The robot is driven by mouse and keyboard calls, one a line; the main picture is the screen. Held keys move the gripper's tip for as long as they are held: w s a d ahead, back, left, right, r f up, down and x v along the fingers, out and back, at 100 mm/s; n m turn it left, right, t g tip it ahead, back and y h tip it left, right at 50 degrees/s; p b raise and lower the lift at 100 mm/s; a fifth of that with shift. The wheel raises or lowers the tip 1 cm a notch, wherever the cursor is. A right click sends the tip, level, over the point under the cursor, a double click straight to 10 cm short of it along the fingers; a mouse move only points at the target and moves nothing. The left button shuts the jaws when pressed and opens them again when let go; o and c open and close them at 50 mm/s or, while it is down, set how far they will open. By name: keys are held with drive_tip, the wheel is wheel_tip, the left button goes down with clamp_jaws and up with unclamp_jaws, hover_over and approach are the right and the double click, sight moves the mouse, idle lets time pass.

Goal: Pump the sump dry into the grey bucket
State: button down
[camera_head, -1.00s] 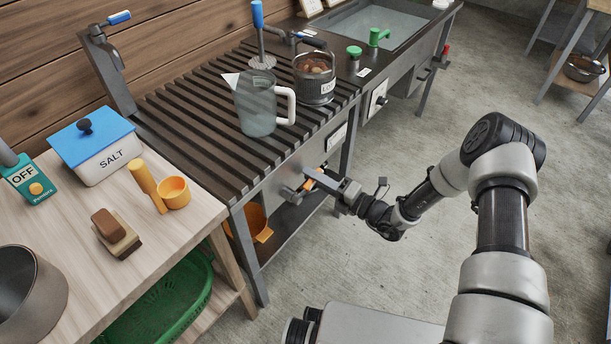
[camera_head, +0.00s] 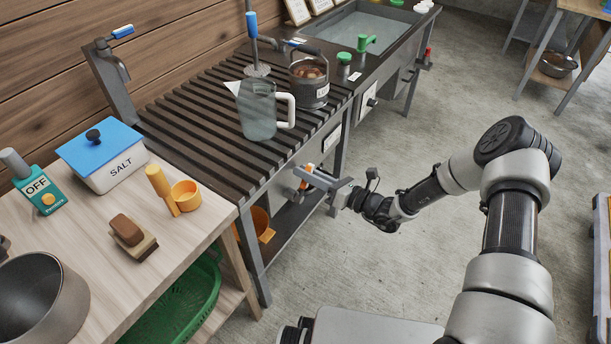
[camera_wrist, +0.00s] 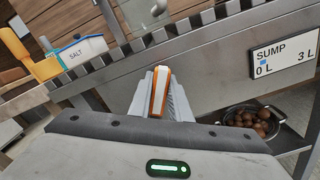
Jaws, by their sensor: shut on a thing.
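My gripper (camera_head: 318,180) is at the front face of the slatted bench, shut on an orange and white handle (camera_head: 306,174). In the wrist view the handle (camera_wrist: 160,92) stands between the two fingers. The sump gauge (camera_wrist: 284,55) is a white plate on the bench front, marked 0 L to 3 L. Its small blue mark is close to the 0 L end. The plate also shows in the head view (camera_head: 331,138), too small to read there. I cannot pick out the grey bucket with certainty. The inside of the sump is hidden.
An orange container (camera_head: 262,225) is under the bench. A colander of chestnuts (camera_wrist: 250,122) sits low at right. A salt box (camera_head: 103,157) and grey pot (camera_head: 40,300) are left.

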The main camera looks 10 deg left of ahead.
drive_tip(key=shift+s+r+n, duration=0.15)
drive_tip(key=shift+s+n, duration=0.05)
drive_tip(key=shift+n, duration=0.1)
drive_tip(key=shift+a, duration=0.1)
drive_tip(key=c, duration=1.6)
unclamp_jaws()
drive_tip(key=shift+c, duration=0.2)
drive_tip(key=shift+s, duration=0.1)
drive_tip(key=p+v, duration=0.1)
drive_tip(key=v, duration=1.6)
drive_tip(key=shift+d+p, duration=0.25)
drive_tip(key=shift+p, duration=0.15)
drive_tip(key=shift+s, duration=0.1)
